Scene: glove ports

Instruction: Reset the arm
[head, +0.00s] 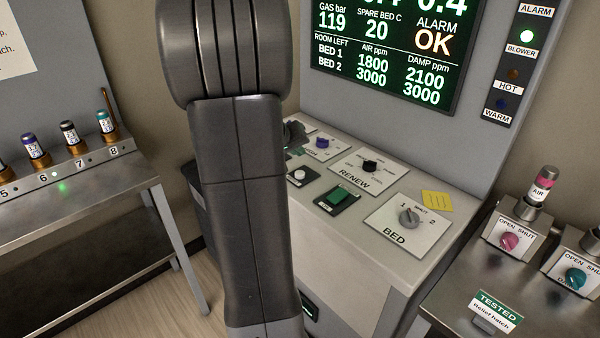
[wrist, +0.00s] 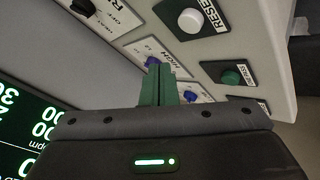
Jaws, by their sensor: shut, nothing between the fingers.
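My gripper (wrist: 160,72) shows in the wrist view as two green fingers shut together with nothing between them. The fingertips are over the sloping control panel, beside a blue knob (wrist: 152,62) marked HIGH in the picture; whether they touch it I cannot tell. A white button labelled RESET (wrist: 191,20) and a green button (wrist: 231,77) are on the panel nearby. In the head view my arm stands upright in front of the console (head: 365,245) and hides part of its left side. A dark part of my gripper (head: 294,135) shows just right of the arm.
The console has a RENEW knob (head: 370,165), a green button (head: 340,194) and a BED knob (head: 409,217). The screen (head: 390,50) reads ALARM OK. A metal bench (head: 90,195) with several vials is left; another bench (head: 450,300) with OPEN/SHUT knobs is right.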

